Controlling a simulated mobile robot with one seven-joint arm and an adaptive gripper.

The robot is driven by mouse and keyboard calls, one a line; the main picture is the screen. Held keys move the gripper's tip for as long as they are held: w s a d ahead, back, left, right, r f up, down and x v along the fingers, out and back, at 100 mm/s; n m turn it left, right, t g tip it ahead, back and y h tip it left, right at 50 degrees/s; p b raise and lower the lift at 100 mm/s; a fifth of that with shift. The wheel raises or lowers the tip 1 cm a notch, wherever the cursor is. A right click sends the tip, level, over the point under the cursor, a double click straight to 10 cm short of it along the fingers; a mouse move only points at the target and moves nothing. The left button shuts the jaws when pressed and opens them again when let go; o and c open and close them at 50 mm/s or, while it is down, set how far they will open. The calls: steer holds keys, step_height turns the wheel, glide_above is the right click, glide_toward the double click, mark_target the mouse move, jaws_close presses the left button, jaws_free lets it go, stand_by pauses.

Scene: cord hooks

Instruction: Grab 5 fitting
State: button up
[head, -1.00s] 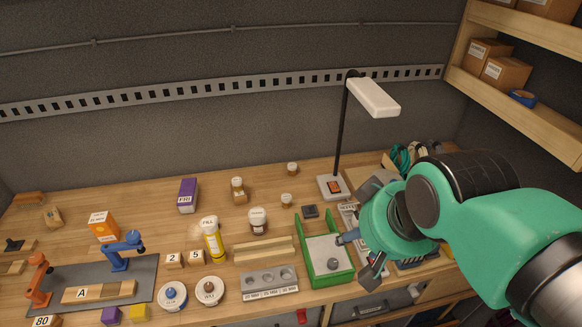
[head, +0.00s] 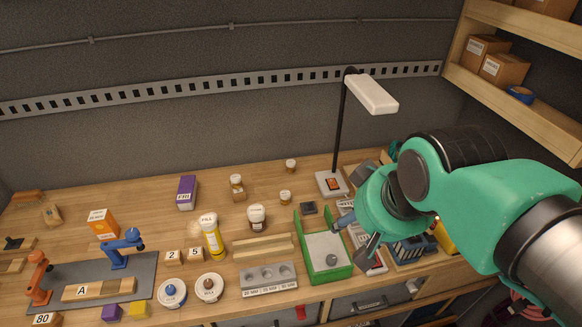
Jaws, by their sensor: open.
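A wooden block marked 5 (head: 196,256) stands beside a block marked 2 (head: 173,257) left of centre on the bench. A green-walled tray (head: 300,240) sits right of them, with a small grey round fitting (head: 332,259) on its pale floor. I cannot read any mark on this fitting. My gripper (head: 352,243) is open and empty over the right side of the tray, apart from the fitting. Its far finger is near the tray's back right part. A grey holder (head: 268,281) with several round recesses and size labels lies left of the tray.
A lamp (head: 333,184) stands behind the tray, with a small dark block (head: 308,208) in between. Labelled bins (head: 413,248) lie partly hidden under my arm.

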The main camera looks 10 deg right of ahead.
steer(key=w+r+p, duration=0.1)
steer(key=w+r, duration=0.1)
steer(key=w, duration=0.3)
steer(key=w+r+g+p, duration=0.1)
steer(key=w+r, duration=0.1)
steer(key=w, duration=0.4)
steer(key=w+r+p, duration=0.1)
steer(key=w+r, duration=0.2)
steer(key=w, duration=0.2)
steer(key=m+g+p, duration=0.2)
steer(key=g+p, duration=0.2)
steer(key=p, duration=0.5)
glide_above(291, 162)
step_height(291, 162, down, 29)
steer(key=shift+f, duration=0.1)
steer(key=shift+f, duration=4.25)
steer(key=shift+f, duration=0.1)
